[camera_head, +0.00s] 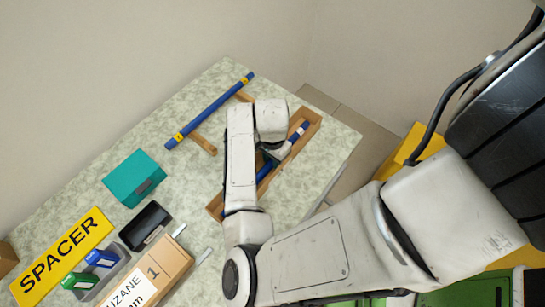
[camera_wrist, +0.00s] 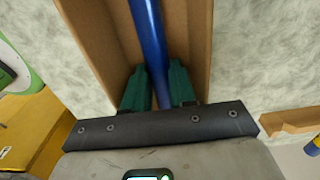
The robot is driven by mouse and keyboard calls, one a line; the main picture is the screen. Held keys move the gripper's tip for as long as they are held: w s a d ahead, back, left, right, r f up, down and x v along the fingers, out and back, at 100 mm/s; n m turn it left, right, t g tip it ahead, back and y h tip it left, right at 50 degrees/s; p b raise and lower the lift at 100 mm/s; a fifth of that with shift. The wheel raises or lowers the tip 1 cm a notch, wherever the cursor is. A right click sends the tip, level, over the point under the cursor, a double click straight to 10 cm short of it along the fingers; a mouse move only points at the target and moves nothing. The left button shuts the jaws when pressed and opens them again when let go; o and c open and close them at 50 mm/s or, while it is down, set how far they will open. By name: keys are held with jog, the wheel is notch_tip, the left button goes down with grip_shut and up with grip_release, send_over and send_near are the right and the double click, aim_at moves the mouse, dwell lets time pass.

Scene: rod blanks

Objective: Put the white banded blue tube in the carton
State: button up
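The white banded blue tube (camera_head: 301,131) is at the long brown carton (camera_head: 313,122), its pale band near the upper right end. In the wrist view the tube (camera_wrist: 148,30) runs lengthwise between the carton's walls (camera_wrist: 196,40). My gripper (camera_wrist: 159,88) has its green fingers down between those walls, one on each side of the tube and seemingly against it. In the head view my gripper (camera_head: 273,155) is mostly hidden by my arm, which also covers the carton's middle. Whether the tube rests on the carton's floor is unclear.
A yellow-banded blue tube (camera_head: 210,110) lies across wooden rests (camera_head: 203,144) at the back. A teal box (camera_head: 133,178), a black tray (camera_head: 145,225), a yellow SPACER sign (camera_head: 62,257) and a cardboard box (camera_head: 165,265) stand at left. Bare table lies around the carton.

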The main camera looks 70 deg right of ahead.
jog(key=shift+o, duration=0.9)
